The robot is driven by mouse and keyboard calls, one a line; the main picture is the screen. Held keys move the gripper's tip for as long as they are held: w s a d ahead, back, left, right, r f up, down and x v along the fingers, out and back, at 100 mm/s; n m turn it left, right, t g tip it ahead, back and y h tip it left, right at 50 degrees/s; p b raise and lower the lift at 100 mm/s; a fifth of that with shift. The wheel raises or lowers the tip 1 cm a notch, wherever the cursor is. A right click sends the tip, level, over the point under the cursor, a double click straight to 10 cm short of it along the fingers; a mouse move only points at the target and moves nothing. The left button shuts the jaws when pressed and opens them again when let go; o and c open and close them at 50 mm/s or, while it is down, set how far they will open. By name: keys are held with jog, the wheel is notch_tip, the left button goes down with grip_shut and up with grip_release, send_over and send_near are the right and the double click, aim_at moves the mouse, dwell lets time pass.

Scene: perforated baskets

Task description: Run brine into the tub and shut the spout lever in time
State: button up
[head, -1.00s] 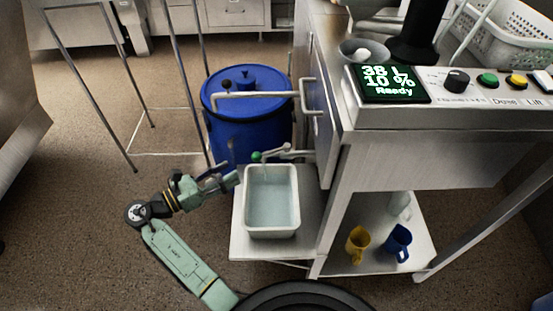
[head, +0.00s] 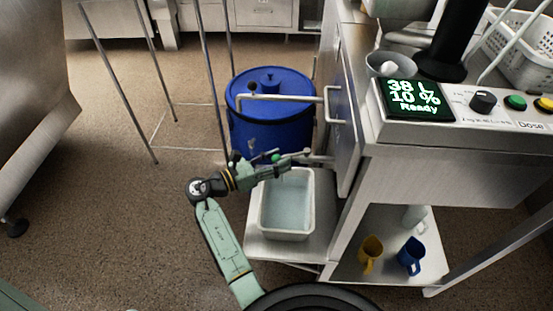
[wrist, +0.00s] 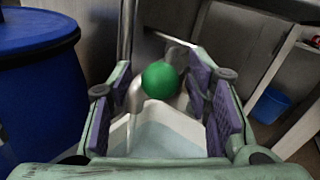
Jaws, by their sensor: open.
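The white tub (head: 262,214) stands on a low shelf at the cart's side and holds pale liquid; its rim also shows in the wrist view (wrist: 187,124). The metal spout (wrist: 135,95) hangs over the tub. The lever's green knob (head: 276,158) is beside the spout, and in the wrist view the green knob (wrist: 160,80) appears between my fingers. My gripper (head: 280,168) is open, with its purple pads (wrist: 222,115) on either side of the knob. I cannot tell whether they touch it. A faint thin streak below the spout may be running liquid.
A blue lidded barrel (head: 270,110) stands just behind the tub. The cart's display (head: 412,98) reads 38 L, 10 %, Ready. A yellow mug (head: 370,252) and a blue mug (head: 410,255) sit on the lower shelf. Open floor lies left.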

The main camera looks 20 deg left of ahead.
jog(key=shift+c, duration=0.3)
grip_shut()
dwell(0.5)
